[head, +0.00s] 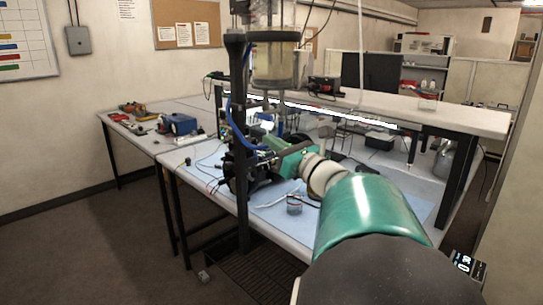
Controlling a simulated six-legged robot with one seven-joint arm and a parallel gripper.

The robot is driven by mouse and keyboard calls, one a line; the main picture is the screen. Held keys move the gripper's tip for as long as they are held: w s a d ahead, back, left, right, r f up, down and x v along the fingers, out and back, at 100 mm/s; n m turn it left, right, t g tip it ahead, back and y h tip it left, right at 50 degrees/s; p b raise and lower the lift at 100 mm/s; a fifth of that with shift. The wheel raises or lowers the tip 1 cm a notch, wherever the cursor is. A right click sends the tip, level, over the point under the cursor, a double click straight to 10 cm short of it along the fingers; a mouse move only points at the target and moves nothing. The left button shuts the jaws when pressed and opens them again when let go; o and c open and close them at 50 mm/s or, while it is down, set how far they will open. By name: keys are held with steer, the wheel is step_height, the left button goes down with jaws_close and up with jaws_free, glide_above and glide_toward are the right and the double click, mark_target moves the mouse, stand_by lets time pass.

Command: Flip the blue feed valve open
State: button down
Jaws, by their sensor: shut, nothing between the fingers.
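A clear cylinder (276,50) with dark end bands and pale contents stands high at the black post (238,75). Below it are small fittings and a curved blue line (240,130) beside the post. A small blue part (280,128) shows under the cylinder; I cannot tell if it is the feed valve handle, or how it is turned. My green and white arm reaches in from the lower right. My black gripper (236,170) is at the post, below the cylinder, shut and empty. Its fingertips are hard to make out, and contact cannot be told.
A blue device (178,125) and tools sit on the left bench. The floor at left is clear.

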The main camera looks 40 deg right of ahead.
mark_target(264, 117)
steer(key=r, duration=0.3)
steer(key=shift+s+a, duration=0.1)
steer(key=shift+s, duration=0.15)
steer(key=shift+w+f, duration=0.1)
steer(key=shift+w, duration=0.05)
